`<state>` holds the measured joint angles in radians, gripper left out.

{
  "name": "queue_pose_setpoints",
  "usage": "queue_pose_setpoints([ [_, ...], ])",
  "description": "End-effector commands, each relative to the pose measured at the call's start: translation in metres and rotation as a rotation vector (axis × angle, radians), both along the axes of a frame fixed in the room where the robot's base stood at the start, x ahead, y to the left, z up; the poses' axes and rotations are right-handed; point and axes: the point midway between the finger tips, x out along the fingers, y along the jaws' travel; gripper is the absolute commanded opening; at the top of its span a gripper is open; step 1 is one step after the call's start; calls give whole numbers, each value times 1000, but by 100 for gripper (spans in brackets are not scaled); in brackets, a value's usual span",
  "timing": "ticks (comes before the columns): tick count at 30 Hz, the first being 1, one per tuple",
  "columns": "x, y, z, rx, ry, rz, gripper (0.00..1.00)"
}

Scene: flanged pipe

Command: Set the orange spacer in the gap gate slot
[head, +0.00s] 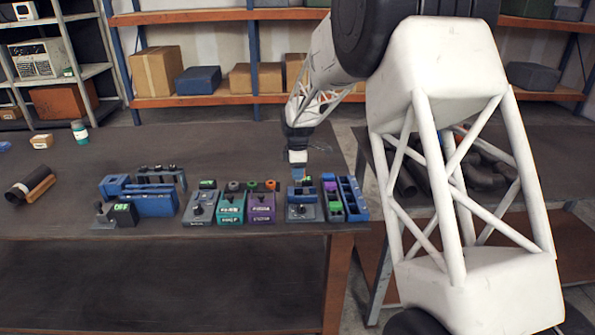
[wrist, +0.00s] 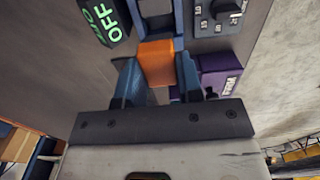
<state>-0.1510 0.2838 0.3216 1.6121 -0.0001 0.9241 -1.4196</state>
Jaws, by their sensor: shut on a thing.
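The orange spacer (wrist: 157,62) is between the blue fingers of my gripper (wrist: 158,78) in the wrist view, and the gripper is shut on it. A blue frame with an opening (wrist: 178,20), which looks like the gap gate, is just beyond the spacer. The spacer's far end is close to this frame; I cannot tell whether they touch. In the head view my gripper (head: 298,176) points down, low over a blue-grey dial unit (head: 303,212) near the table's right end. The spacer cannot be made out there.
A green OFF display (wrist: 103,22) and a dial unit (wrist: 220,14) flank the frame. A purple unit (wrist: 222,74) is close to the right finger. In the head view, a blue tray (head: 353,200) stands right of the gripper.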

Motion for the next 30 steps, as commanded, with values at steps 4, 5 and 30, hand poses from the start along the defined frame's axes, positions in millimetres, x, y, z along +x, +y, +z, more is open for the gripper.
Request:
queue_pose_setpoints([
  [4,0,0,-5,0,0,0,5],
  [5,0,0,-6,0,0,0,5],
  [30,0,0,-21,0,0,0,5],
])
